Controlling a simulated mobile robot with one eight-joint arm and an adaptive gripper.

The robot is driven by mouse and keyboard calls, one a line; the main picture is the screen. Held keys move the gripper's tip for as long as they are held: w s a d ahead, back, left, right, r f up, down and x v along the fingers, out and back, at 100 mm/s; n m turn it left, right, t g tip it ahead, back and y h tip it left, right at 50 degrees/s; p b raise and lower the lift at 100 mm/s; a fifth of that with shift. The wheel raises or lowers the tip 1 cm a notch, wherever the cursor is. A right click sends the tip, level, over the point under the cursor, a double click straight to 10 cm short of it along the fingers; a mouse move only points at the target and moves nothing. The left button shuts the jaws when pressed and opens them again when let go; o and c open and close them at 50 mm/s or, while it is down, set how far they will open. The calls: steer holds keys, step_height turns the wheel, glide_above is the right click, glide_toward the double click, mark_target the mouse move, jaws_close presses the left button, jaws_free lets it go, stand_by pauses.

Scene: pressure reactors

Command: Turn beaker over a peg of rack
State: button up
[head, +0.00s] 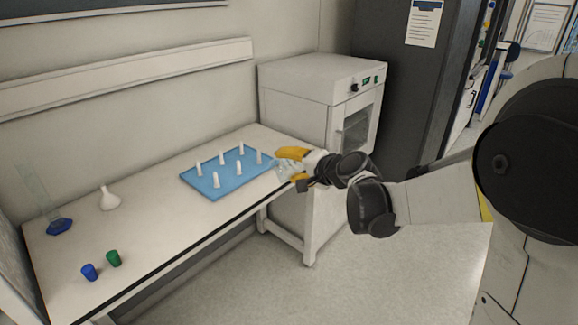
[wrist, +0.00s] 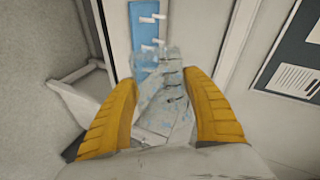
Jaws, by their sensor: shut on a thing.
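My gripper (head: 291,165) has yellow fingers and is shut on a clear glass beaker (head: 284,169), just right of the blue rack (head: 192,182). In the wrist view, the beaker (wrist: 160,88) lies between the two yellow fingers of my gripper (wrist: 162,120), with dark marks on its wall. The rack stands on the bench with several upright white pegs (head: 239,167); no peg has anything over it. In the wrist view the rack (wrist: 145,35) is beyond the beaker, which hides part of it. Which end of the beaker points up is hard to tell.
A white bench (head: 150,232) carries a white funnel (head: 109,199), a clear cylinder with a blue base (head: 59,227), a blue cap (head: 89,272) and a green cap (head: 113,258) at left. A white oven (head: 300,105) stands close behind my gripper. The bench's middle is clear.

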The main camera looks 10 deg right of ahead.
steer(key=shift+n, duration=0.4)
steer(key=n, duration=0.7)
steer(key=shift+n, duration=0.4)
steer(key=n, duration=0.4)
steer(key=shift+n, duration=1)
